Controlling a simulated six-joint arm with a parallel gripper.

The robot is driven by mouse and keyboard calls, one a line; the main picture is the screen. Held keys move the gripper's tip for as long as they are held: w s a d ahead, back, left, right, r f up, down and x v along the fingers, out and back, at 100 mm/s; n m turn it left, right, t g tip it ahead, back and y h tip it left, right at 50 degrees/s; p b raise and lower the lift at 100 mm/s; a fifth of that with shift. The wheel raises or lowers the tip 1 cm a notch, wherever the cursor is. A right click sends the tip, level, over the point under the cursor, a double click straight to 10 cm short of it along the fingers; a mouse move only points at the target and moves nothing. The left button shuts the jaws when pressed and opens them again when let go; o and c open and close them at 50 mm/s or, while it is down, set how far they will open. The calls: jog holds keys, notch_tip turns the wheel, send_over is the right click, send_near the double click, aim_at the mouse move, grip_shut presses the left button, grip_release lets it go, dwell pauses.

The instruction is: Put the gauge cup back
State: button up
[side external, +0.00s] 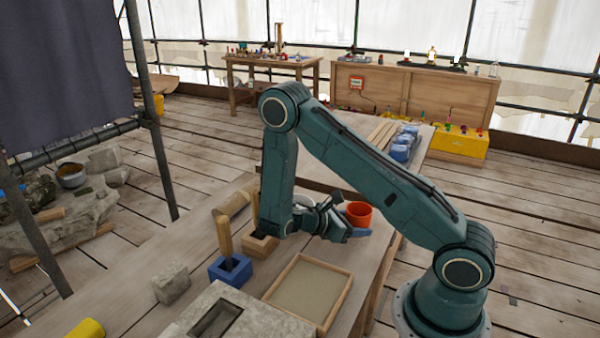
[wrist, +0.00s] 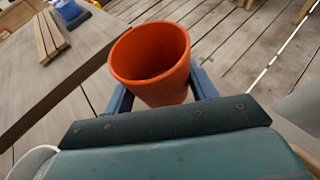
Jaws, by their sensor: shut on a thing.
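The orange-red gauge cup (wrist: 150,62) is upright to slightly tilted between the blue fingers of my gripper (wrist: 160,98) in the wrist view. Its open mouth shows and it looks empty. In the side view the cup (side external: 358,214) is near the table's right edge, with my gripper (side external: 350,232) shut on it. Part of the cup is hidden behind the gripper there. I cannot tell whether its base touches the table.
A shallow wooden tray (side external: 345,318) lies in front of the gripper. A blue block holder (side external: 230,272), a wooden holder (side external: 262,246) and a grey stone block (side external: 171,284) stand to the left. Wooden strips (side external: 382,133) and blue items (side external: 402,148) lie farther back on the table.

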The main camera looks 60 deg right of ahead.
aim_at(352, 243)
jog(key=shift+f, duration=0.2)
jog(key=shift+f, duration=1.85)
jog(key=shift+f, duration=0.1)
jog(key=o, duration=1)
jog(key=shift+v, duration=3.85)
